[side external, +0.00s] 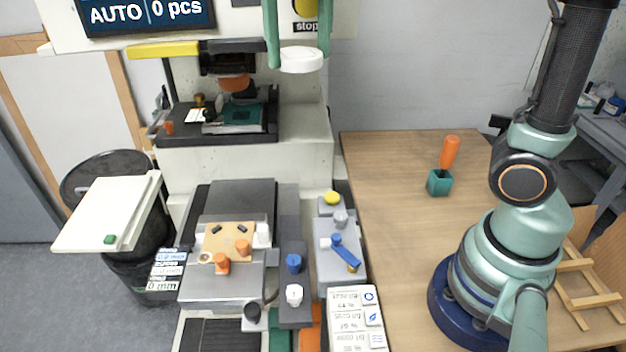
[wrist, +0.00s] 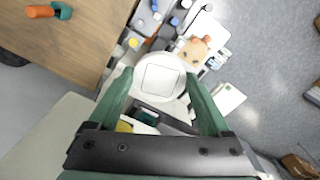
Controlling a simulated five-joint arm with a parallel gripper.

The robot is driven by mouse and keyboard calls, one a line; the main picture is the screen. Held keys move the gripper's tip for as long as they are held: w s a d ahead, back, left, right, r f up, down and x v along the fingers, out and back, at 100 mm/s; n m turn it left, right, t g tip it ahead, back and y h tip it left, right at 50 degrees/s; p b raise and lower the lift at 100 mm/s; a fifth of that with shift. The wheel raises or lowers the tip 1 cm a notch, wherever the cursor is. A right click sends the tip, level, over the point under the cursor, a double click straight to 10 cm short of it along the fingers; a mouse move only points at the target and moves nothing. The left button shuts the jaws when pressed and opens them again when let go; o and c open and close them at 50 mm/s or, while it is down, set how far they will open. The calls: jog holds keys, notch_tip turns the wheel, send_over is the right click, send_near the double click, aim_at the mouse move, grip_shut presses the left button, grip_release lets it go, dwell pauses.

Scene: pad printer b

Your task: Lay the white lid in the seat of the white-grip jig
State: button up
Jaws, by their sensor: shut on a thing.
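The white lid (side external: 301,62) is a round disc held high in front of the pad printer. My gripper (side external: 297,54) is shut on it, one green finger on each side. In the wrist view the lid (wrist: 160,77) sits between the fingertips with a square outline on its face. Below it, a tan plate (side external: 226,238) with white blocks (side external: 262,235) at its sides and orange knobs rests on the printer's front slide; it looks like the white-grip jig. It also shows in the wrist view (wrist: 192,50). The lid is well above it and apart from it. I cannot make out the seat clearly.
A grey rail with a blue knob (side external: 293,263) and a white knob (side external: 294,294) stands right of the plate. Beyond it is a grey block (side external: 325,238) with small parts. A white tray (side external: 110,212) is at left. The wooden table (side external: 400,215) is mostly clear.

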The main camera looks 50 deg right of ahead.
jog(key=a+f+n, duration=0.3)
jog(key=f+n, duration=0.4)
jog(key=f, duration=0.6)
jog(key=a+f+n, duration=0.4)
jog(key=f+n, duration=0.2)
jog(key=f, duration=0.7)
jog(key=w+a+n, duration=0.1)
jog(key=w+a, duration=0.3)
jog(key=w, duration=0.5)
jog(key=shift+w+a+f+n, duration=0.3)
jog(key=shift+a, duration=0.1)
jog(key=shift+d, duration=0.1)
send_over(231, 240)
jog(key=shift+f, duration=3.1)
jog(key=shift+f, duration=0.2)
jog(key=shift+f, duration=0.3)
jog(key=shift+f, duration=0.4)
